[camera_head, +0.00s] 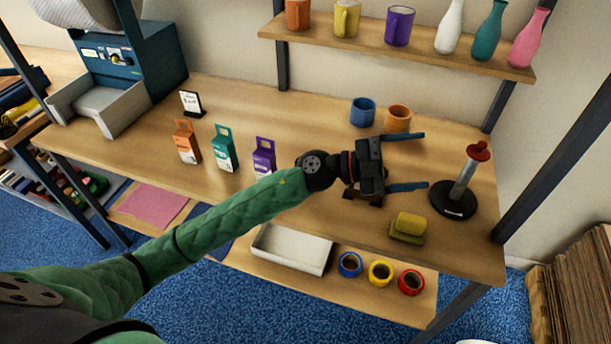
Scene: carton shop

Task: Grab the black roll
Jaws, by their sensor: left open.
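My left gripper (425,161) is open and empty above the right part of the wooden table, its fingers pointing right toward a stand (466,180) with a round black base, grey post and red top. I cannot make out a black roll for certain. A dark brown object (362,197) shows partly below my gripper and is mostly hidden by it. On the lower shelf lie a blue roll (350,257), a yellow roll (372,280) and a red roll (402,284), side by side. My right gripper is not in view.
A yellow sponge-like block (409,224) lies near the front edge. Blue (362,105) and orange (398,113) cups stand behind my gripper. Three small cartons (225,155) stand left of it. A white tray (267,253) is on the lower shelf. An upper shelf (330,42) holds mugs and bottles.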

